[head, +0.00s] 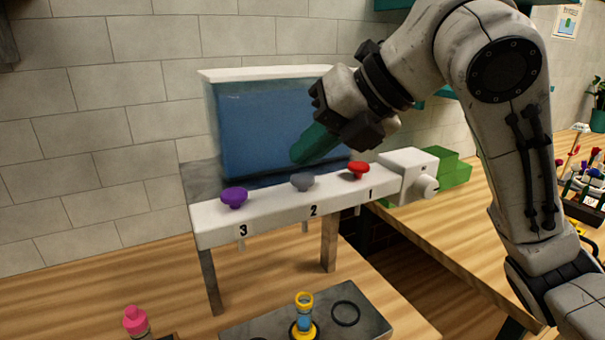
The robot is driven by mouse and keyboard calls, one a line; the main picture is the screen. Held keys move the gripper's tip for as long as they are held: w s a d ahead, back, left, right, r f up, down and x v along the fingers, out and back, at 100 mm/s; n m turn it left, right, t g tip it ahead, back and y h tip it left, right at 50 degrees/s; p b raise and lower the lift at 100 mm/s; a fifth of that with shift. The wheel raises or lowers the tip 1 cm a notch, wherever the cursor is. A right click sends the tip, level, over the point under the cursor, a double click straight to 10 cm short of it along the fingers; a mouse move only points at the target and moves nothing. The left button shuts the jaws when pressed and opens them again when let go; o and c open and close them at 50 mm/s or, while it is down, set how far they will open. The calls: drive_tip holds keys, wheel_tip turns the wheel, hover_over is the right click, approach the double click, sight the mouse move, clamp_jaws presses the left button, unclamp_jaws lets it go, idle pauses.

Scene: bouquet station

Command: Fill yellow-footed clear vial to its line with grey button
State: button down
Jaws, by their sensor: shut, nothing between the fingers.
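The grey button (303,182) sits on top of the white dispenser bar (270,209), above label 2 and between a purple and a red button. My gripper (300,157) is shut and empty, its green fingertips pointing down just above and behind the grey button in the picture; a small gap seems to show between them. The yellow-footed clear vial (304,315) stands upright on a dark plate (255,325) in front of the dispenser. It has a yellow rim, and its middle looks blue. I cannot make out its fill line or exact level.
The purple button (234,196) is above label 3, the red button (358,169) above label 1. A blue-filled tank (262,125) stands behind. A black ring (346,313) lies right of the vial. A pink-capped bottle (136,321) is front left.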

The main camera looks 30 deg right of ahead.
sight(309, 178)
drive_tip(key=shift+r+p, duration=1.95)
drive_tip(key=shift+r, duration=0.55)
drive_tip(key=shift+r, duration=0.1)
idle(1.6)
